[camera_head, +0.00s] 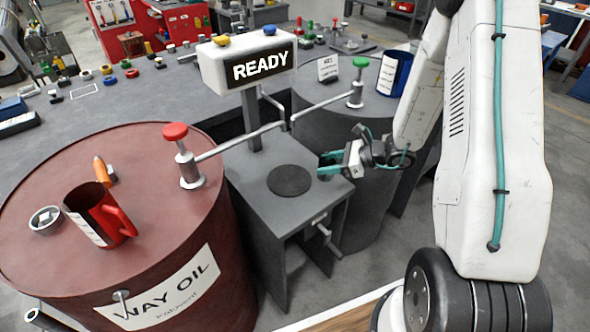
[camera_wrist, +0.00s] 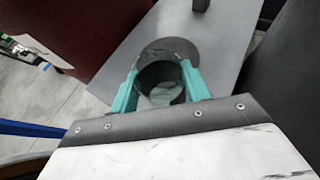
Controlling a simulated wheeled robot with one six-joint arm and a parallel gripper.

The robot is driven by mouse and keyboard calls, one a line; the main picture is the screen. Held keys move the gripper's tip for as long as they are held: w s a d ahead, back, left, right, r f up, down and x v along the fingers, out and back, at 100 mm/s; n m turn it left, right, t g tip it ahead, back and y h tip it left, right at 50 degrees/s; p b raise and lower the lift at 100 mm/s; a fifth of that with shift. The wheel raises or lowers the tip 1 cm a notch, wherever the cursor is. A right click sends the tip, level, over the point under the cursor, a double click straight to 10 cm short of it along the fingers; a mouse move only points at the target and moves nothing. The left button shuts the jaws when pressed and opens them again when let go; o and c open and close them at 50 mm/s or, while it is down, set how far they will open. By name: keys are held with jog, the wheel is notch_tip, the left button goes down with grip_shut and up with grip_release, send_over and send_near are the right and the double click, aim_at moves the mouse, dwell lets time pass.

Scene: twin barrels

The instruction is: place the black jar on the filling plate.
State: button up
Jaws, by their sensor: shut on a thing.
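My gripper (camera_head: 323,166) has teal fingers and is at the right side of the grey stand, beside the filling plate. The filling plate (camera_head: 289,180) is a dark round disc on the stand top, bare in the head view. In the wrist view my gripper (camera_wrist: 159,75) is shut on the black jar (camera_wrist: 157,72), an open dark cup seen from above. The jar overlaps the near edge of the filling plate (camera_wrist: 165,47) in that view. I cannot tell its height above the stand. In the head view the jar is hard to make out between the fingers.
A red-brown barrel (camera_head: 150,180) labelled WAY OIL stands left of the stand, with a red mug (camera_head: 98,213) on top. A dark barrel (camera_head: 335,125) behind carries a blue mug (camera_head: 395,74). A READY sign (camera_head: 260,68) and spout pipes rise behind the plate.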

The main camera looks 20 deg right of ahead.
jog(key=w+a, duration=0.2)
jog(key=a, duration=0.1)
jog(key=w+a, duration=0.3)
jog(key=w+a+f, duration=0.1)
jog(key=w+a, duration=0.1)
jog(key=a, duration=0.1)
jog(key=shift+w+a, duration=0.35)
jog(key=shift+w+a+f, duration=0.1)
jog(key=shift+f, duration=1.75)
jog(key=o, duration=1)
jog(key=shift+f, duration=0.15)
